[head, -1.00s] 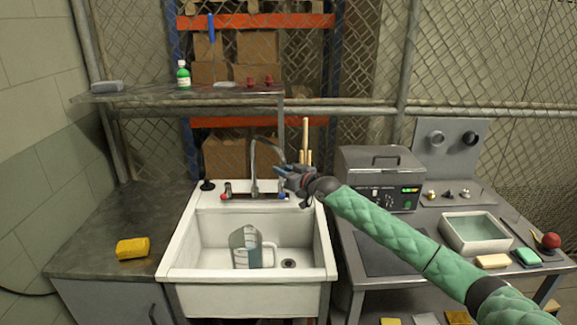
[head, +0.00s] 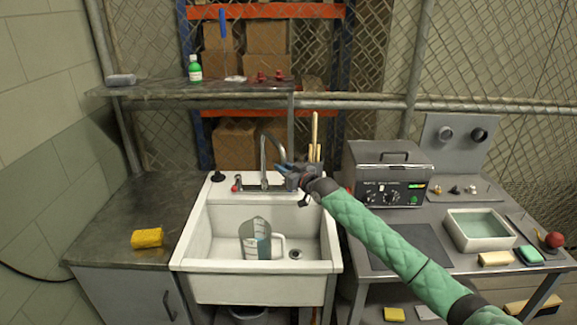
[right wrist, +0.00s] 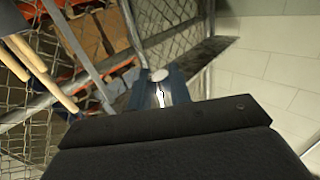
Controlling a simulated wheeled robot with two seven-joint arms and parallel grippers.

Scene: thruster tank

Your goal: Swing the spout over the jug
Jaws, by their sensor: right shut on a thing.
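The metal spout (head: 263,158) rises from the tap at the back of the white sink and arches over to the right. My right gripper (head: 281,169) is shut on the spout's outer end, which shows as a pale round tip (right wrist: 159,75) between the blue jaws in the right wrist view. The clear jug (head: 250,228) with a white handle stands upright in the sink basin, in front of the tap. The spout's end is behind the jug and right of its middle. My left gripper is not in view.
The sink (head: 235,287) has a red tap knob (head: 236,188) at its back left and a black plunger-like item (head: 218,176) beside it. Wooden handles (head: 315,140) stand just behind my right gripper. A shelf (head: 190,86) crosses above. A heater-like box (head: 388,172) stands right.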

